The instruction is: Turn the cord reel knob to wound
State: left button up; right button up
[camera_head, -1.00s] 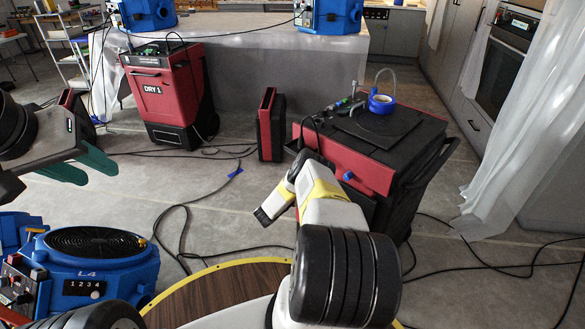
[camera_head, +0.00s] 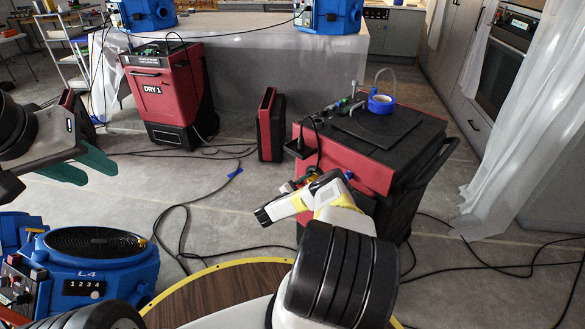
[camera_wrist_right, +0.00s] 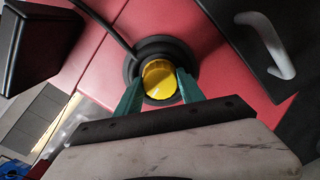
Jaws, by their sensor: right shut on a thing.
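A round yellow knob (camera_wrist_right: 160,80) sits on a black round base (camera_wrist_right: 172,50) on a red panel (camera_wrist_right: 217,62) in the right wrist view. My right gripper (camera_wrist_right: 160,90) has its green fingers on both sides of the knob, shut on it. In the head view my right gripper (camera_head: 298,182) is at the front of the red and black machine (camera_head: 345,160), and my wrist partly hides that spot. I cannot read any knob mark or setting. My left gripper (camera_head: 82,167) is open and empty at the left, above the floor.
A black cord (camera_wrist_right: 105,30) runs to the knob's base. A white handle (camera_wrist_right: 275,48) is beside it. A blue machine marked L4 (camera_head: 95,265) stands at lower left, and a red DRY 1 machine (camera_head: 165,95) behind. Cables lie on the floor.

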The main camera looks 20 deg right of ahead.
jog(key=shift+a+f, duration=0.15)
jog(key=shift+a, duration=0.05)
dwell(0.3)
jog(key=o, duration=1.4)
jog(key=shift+d, duration=0.1)
jog(key=shift+c, duration=0.2)
jog(key=v, duration=0.7)
jog(key=shift+s+a, duration=0.2)
jog(key=shift+a, duration=0.2)
